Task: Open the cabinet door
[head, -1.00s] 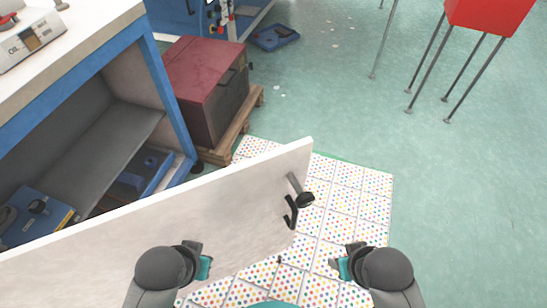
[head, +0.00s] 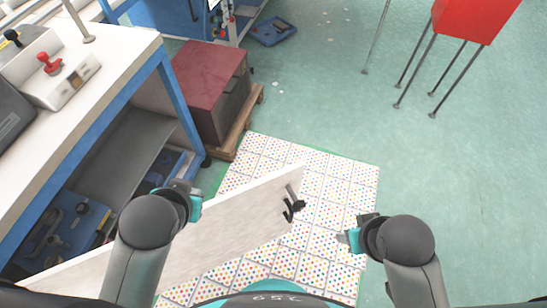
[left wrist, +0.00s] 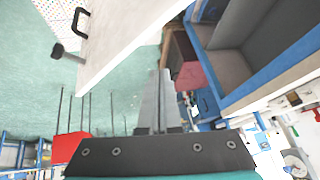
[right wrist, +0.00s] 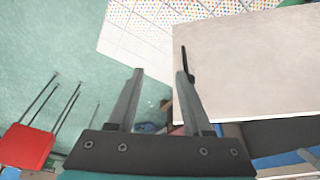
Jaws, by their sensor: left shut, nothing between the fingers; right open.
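The cabinet door (head: 225,225) is a pale panel standing swung out from the blue-framed cabinet (head: 180,100), leaving a wide gap. A black handle (head: 293,210) is on its outer face near the free edge. My left gripper (head: 193,203) is shut and empty by the door's top edge. In the left wrist view its fingers (left wrist: 160,105) point between the door (left wrist: 125,35) on the left and the cabinet interior (left wrist: 225,65) on the right; contact is unclear. My right gripper (head: 352,238) is open and empty, right of the handle. The right wrist view shows the door (right wrist: 250,60) right of its fingers (right wrist: 157,85).
Blue equipment (head: 65,225) sits inside the cabinet. A dark red box (head: 210,85) on a wooden pallet (head: 240,130) stands beyond the cabinet. A dotted mat (head: 335,190) lies under the door. A red stool (head: 465,20) stands at upper right. The green floor on the right is clear.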

